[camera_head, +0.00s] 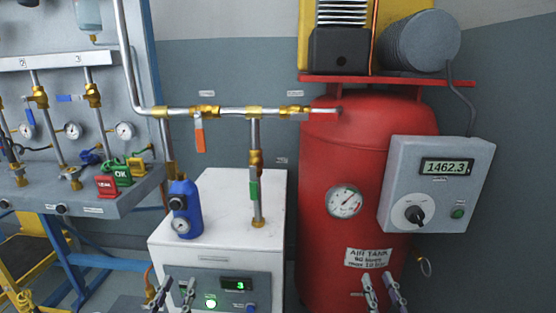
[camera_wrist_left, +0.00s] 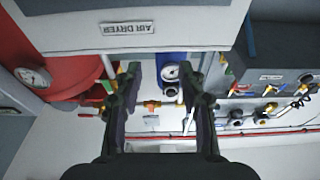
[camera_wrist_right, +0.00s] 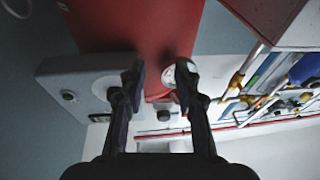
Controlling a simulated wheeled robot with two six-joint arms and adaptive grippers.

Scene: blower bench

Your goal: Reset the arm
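My left gripper (camera_head: 172,293) is at the bottom of the head view, in front of the white air dryer cabinet (camera_head: 225,215). In the left wrist view its fingers (camera_wrist_left: 160,85) stand apart with nothing between them. My right gripper (camera_head: 382,290) is at the bottom of the head view, in front of the red air tank (camera_head: 340,255). In the right wrist view its fingers (camera_wrist_right: 160,85) are spread and empty. Most of both arms is below the head view.
A blue filter (camera_head: 186,212) stands on the dryer. A pipe with an orange-handled valve (camera_head: 199,138) and a green-handled valve (camera_head: 254,186) runs above it. A grey control box (camera_head: 436,185) reads 1462.3. A panel with gauges and tags (camera_head: 90,185) is at left.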

